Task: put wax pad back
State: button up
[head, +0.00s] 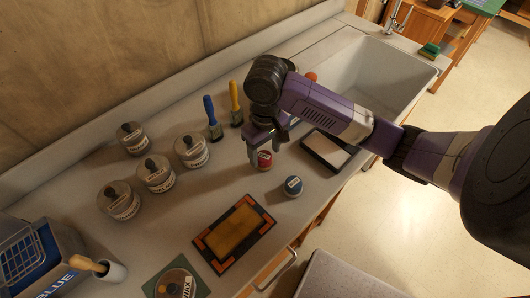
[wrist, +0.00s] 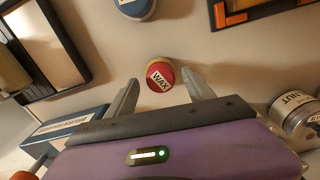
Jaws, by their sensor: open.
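The wax pad (head: 264,160) is a small round red-topped piece on the counter; its WAX label and a yellow lower part show in the wrist view (wrist: 160,74). My gripper (head: 266,146) is above and around it in the head view, partly covering it. In the wrist view my gripper (wrist: 160,86) is open, one finger on either side of the pad, with gaps showing. A tin marked WAX (head: 177,286) stands on a green mat (head: 200,285) at the bottom left.
A blue-topped round pad (head: 293,186) stands nearby. An orange-cornered tray (head: 235,232) and a dark tray with a pale insert (head: 326,150) flank it. Several jars (head: 156,172) stand left; two brushes (head: 212,118) stand behind. A sink (head: 375,75) is at the back right.

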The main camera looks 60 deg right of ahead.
aim_at(265, 156)
notch_tip(265, 156, up, 11)
jog(key=p, duration=0.2)
jog(key=w+a+r+t+y, duration=0.25)
jog(key=w+a+t, duration=0.2)
jog(key=a, duration=0.55)
jog(key=w+a+r+m+t+y, duration=0.15)
jog(key=w+a+r+t, duration=0.35)
jog(key=a, duration=0.5)
jog(key=w+a+r+t+y, duration=0.35)
jog(key=w+a, duration=0.35)
jog(key=a, duration=0.3)
jog(key=s+d+f+m+t+h, duration=0.1)
jog(key=s+d+f+h, duration=0.15)
jog(key=s+f, duration=0.5)
jog(key=s+d+f+m+t+h, duration=0.1)
jog(key=s+f+h, duration=0.35)
jog(key=s, duration=0.55)
jog(key=s+d+n, duration=0.4)
jog(key=s, duration=0.4)
jog(key=s+d+r+n, duration=0.1)
jog(key=s+d+n, duration=0.2)
jog(key=s, duration=0.6)
jog(key=shift+s+d+n+h, duration=0.15)
jog(key=shift+d+n+h, duration=0.2)
jog(key=shift+d, duration=0.05)
